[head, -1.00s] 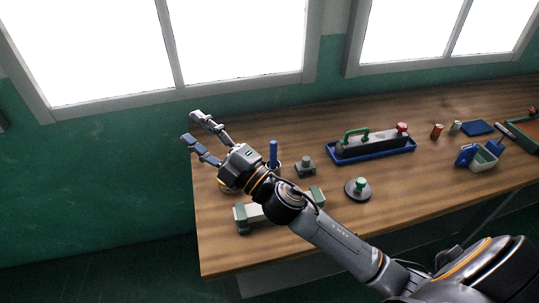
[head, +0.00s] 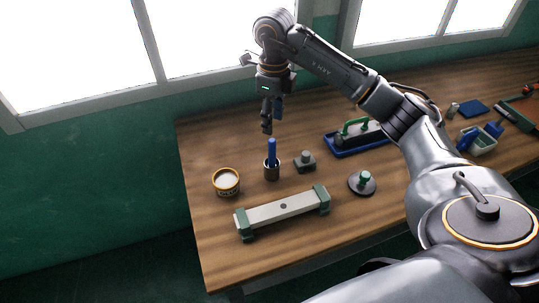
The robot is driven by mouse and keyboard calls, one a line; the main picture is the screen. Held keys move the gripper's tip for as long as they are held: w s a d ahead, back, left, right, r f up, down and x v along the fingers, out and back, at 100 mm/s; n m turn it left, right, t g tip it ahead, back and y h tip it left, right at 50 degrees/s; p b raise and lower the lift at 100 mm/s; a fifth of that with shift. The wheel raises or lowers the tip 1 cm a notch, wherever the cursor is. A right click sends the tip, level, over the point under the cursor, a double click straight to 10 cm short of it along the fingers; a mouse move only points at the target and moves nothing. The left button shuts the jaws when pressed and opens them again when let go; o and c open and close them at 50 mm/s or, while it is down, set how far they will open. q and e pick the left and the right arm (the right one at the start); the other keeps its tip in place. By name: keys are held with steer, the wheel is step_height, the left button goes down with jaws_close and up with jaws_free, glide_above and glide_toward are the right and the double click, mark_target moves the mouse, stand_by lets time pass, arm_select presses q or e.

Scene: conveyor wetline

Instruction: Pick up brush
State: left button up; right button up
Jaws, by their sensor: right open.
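The brush (head: 272,152) shows as an upright blue handle standing in a small dark cup (head: 271,173); its lower end is hidden inside the cup. My right gripper (head: 271,120) points down just above the top of the handle. Its fingers are open and empty, and a small gap seems to remain between them and the handle. My left gripper is not in view.
A round tin (head: 226,191) stands left of the cup, and a small grey block (head: 305,162) stands right of it. A pale bar with green ends (head: 268,212), a green-knobbed disc (head: 362,183) and a blue tray (head: 345,151) lie nearby. Windows rise behind the table.

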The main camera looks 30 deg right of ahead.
mark_target(273, 141)
step_height(273, 141, down, 8)
steer(key=shift+p, duration=0.9)
steer(key=shift+a+f+p, duration=0.1)
steer(key=shift+f+p, duration=0.45)
step_height(273, 141, down, 4)
steer(key=shift+r+p, duration=0.2)
steer(key=shift+p, duration=0.55)
steer(key=shift+w+f, duration=0.1)
steer(key=shift+f, duration=0.25)
jaws_close()
